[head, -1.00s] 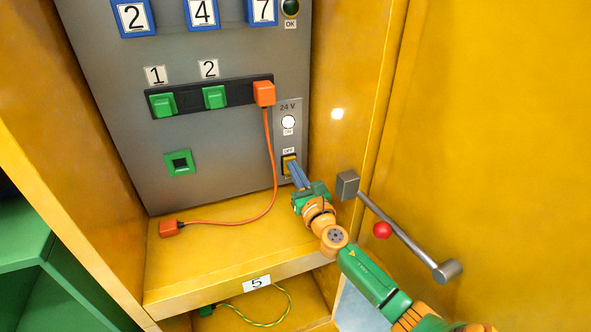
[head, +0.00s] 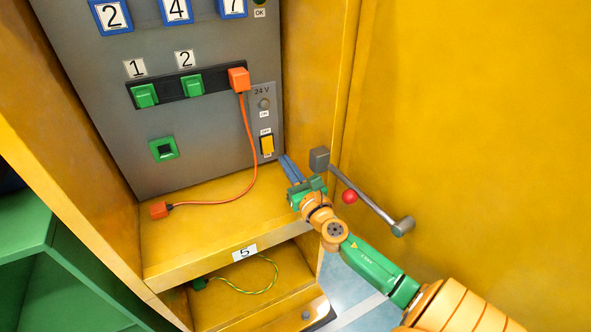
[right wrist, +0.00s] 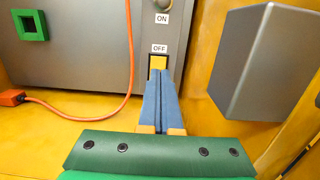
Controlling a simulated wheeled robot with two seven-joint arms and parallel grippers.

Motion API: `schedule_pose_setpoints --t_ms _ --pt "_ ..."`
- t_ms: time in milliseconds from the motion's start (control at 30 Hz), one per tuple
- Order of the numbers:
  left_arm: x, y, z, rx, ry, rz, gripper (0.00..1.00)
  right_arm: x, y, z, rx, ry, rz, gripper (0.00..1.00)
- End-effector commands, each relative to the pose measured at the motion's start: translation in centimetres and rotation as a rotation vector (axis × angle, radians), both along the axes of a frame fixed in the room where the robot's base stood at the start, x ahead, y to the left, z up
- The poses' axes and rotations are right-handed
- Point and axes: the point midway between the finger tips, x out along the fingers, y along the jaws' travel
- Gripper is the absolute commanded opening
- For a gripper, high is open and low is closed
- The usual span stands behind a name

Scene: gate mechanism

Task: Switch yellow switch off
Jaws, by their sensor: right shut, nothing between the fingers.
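The yellow switch (head: 267,145) sits on the 24 V strip at the right edge of the grey panel, with an OFF label just above it. The round lamp (head: 264,103) above it, over the ON label, is grey and unlit. My left gripper is not in view.
An orange plug (head: 238,79) with an orange cable hangs down to a second plug (head: 160,209) on the yellow shelf. Green covers (head: 192,85) sit left of the plug.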

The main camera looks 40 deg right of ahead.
Motion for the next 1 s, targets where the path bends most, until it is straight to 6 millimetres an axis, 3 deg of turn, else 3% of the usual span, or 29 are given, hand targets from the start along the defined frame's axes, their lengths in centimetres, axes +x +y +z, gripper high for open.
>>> schedule_pose_setpoints --t_ms 133,300,1000 --pt "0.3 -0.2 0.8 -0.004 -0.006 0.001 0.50 -2.6 0.6 0.4 0.002 0.003 0.001 0.00" --pt "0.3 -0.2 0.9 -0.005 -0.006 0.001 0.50 -4.1 1.0 0.6 0.000 0.001 0.000 0.00" --pt "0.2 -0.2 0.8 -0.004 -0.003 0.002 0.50 -4.3 1.0 0.6 0.000 0.000 0.000 0.00"
